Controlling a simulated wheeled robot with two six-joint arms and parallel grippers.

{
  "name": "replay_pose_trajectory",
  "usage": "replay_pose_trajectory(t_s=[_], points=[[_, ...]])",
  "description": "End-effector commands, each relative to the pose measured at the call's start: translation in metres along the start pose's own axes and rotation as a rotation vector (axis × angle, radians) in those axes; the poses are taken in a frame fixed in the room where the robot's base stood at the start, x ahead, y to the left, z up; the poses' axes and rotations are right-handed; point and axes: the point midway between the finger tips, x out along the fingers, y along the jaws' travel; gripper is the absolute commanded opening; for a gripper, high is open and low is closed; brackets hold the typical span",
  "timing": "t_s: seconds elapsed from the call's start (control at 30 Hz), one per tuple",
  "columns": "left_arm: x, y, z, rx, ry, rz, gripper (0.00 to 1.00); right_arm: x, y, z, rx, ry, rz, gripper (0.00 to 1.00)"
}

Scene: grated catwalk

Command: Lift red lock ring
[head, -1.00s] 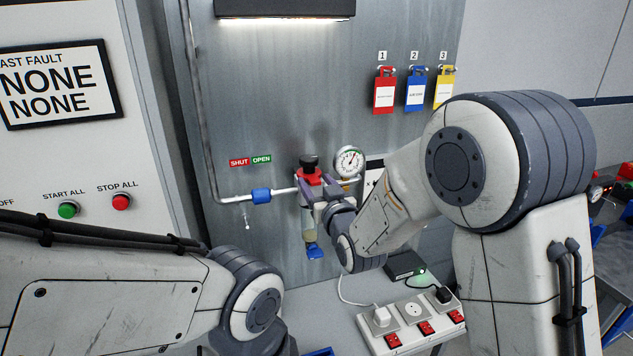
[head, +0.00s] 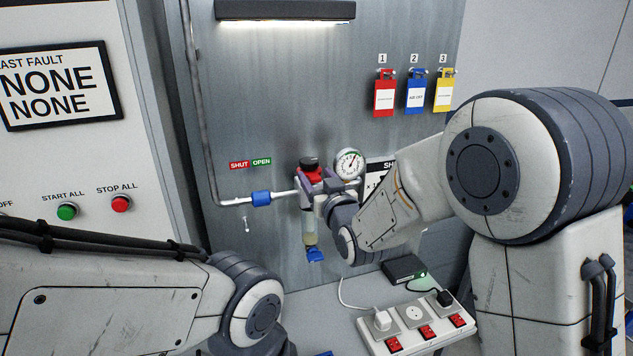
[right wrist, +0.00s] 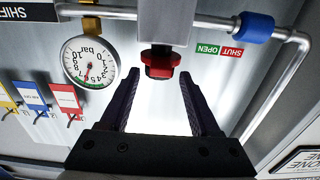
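The red lock ring (head: 314,174) sits under a black knob (head: 309,163) on top of the filter unit on the grey metal panel. In the right wrist view, which is upside down, the red ring (right wrist: 161,59) shows at the tips of my fingers with the black knob beside it. My right gripper (head: 313,187) is open, its two dark fingers on either side of the ring. The wrist view of the gripper (right wrist: 158,78) shows a gap between each finger and the ring. My left arm shows at lower left; its gripper is out of view.
A pipe with a blue fitting (head: 261,197) runs left of the filter, and a pressure gauge (head: 349,163) sits close on its right. Below are a clear bowl with a blue drain (head: 315,255) and a power strip (head: 416,322). Coloured tags (head: 415,92) hang upper right.

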Motion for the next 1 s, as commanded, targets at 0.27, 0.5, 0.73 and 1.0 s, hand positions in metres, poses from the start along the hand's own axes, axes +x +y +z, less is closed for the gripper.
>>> replay_pose_trajectory(t_s=[0.27,0.5,0.73,1.0], points=[[0.001,0.0,0.0,0.0,0.0,0.0,0.5,-0.001,0.0,0.003,0.0,-0.005,0.0,0.62],[0.015,-0.001,0.001,0.001,0.0,0.0,0.5,-0.025,0.0,0.005,0.0,-0.003,-0.001,0.62],[0.034,-0.002,0.002,0.002,0.0,0.0,0.5,-0.069,0.0,0.004,0.0,-0.001,-0.001,0.62],[0.043,-0.003,0.002,0.002,0.0,0.0,0.5,-0.1,0.0,0.002,0.0,-0.003,0.0,0.62]])
